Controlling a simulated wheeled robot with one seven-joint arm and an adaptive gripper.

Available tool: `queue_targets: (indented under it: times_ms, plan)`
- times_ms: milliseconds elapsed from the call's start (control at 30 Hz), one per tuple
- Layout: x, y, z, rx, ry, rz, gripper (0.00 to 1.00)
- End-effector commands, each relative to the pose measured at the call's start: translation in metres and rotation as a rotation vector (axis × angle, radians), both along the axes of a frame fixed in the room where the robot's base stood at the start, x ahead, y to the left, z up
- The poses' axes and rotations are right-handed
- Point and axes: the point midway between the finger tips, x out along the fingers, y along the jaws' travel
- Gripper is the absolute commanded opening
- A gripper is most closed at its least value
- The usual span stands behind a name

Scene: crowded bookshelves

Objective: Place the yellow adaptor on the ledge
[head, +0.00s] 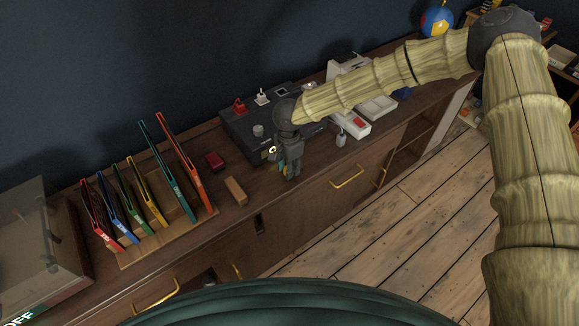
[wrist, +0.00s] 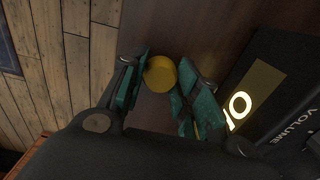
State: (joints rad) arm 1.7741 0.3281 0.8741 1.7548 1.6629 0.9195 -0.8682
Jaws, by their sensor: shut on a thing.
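The yellow adaptor (wrist: 160,74) shows as a round yellow piece between the teal fingertips in the wrist view. My gripper (wrist: 162,88) is shut on it. In the head view my gripper (head: 290,172) points down near the front edge of the long wooden cabinet top (head: 228,218), just in front of the dark control box (head: 236,128). The adaptor is mostly hidden by the gripper there. I cannot tell whether it touches the wood. No separate part stands out clearly as the ledge; the cabinet's front edge runs beside the gripper.
The dark box with a lit label (wrist: 238,108) stands close to the right finger in the wrist view. A wooden block (head: 236,191) and a dark red block (head: 215,161) lie left of the gripper. A rack (head: 150,250) holds several coloured frames. A white device (head: 348,72) stands behind right.

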Motion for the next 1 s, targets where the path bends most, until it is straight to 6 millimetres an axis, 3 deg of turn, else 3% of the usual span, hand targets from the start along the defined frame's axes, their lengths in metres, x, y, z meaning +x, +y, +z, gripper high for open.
queue_targets:
  times_ms: [467, 500, 600, 1000]
  plan:
    - [-0.0001, -0.0002, -0.0111, 0.000, 0.000, -0.001, 0.21]
    - [0.0001, -0.0003, -0.0109, 0.001, -0.001, -0.001, 0.39]
    - [0.0001, -0.0003, -0.0108, 0.001, -0.001, -0.001, 0.53]
    - [0.0004, -0.0002, -0.0057, 0.001, -0.002, -0.001, 0.53]
